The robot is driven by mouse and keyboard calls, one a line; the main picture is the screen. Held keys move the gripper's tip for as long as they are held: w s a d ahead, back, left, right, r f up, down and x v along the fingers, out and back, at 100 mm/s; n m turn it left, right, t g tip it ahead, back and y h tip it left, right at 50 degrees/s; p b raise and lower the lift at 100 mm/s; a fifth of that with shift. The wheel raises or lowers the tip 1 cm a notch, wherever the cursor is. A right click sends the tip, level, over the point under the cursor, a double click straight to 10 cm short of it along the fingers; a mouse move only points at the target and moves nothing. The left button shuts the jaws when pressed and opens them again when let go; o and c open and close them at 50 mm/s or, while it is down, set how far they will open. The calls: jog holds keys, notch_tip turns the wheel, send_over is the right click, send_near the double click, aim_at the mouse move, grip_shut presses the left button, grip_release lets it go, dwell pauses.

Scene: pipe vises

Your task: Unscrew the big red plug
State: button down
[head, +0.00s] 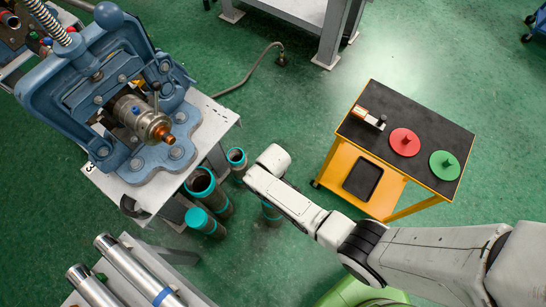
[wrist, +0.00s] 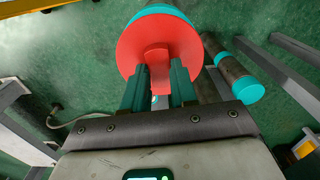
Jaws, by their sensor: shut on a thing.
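In the wrist view the big red plug (wrist: 135,45) is a wide red disc with a raised grip tab at its middle. It sits against the teal end of a pipe (wrist: 165,9). My gripper (wrist: 159,78) has its two dark green fingers on either side of the tab and is shut on it. In the head view the wrist end of my arm (head: 268,160) is above the floor pipes, and the fingers and the held plug are hidden. A teal-ended pipe (head: 271,214) shows partly below my arm.
Several teal-rimmed pipes (head: 205,183) stand beside the blue pipe vise (head: 85,85). A yellow cart (head: 335,165) at right carries a red disc (head: 404,142) and a green disc (head: 445,165), each with a knob. Steel tubes (head: 138,270) lie at lower left. Green floor is open between.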

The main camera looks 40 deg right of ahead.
jog(key=shift+r, duration=1.1)
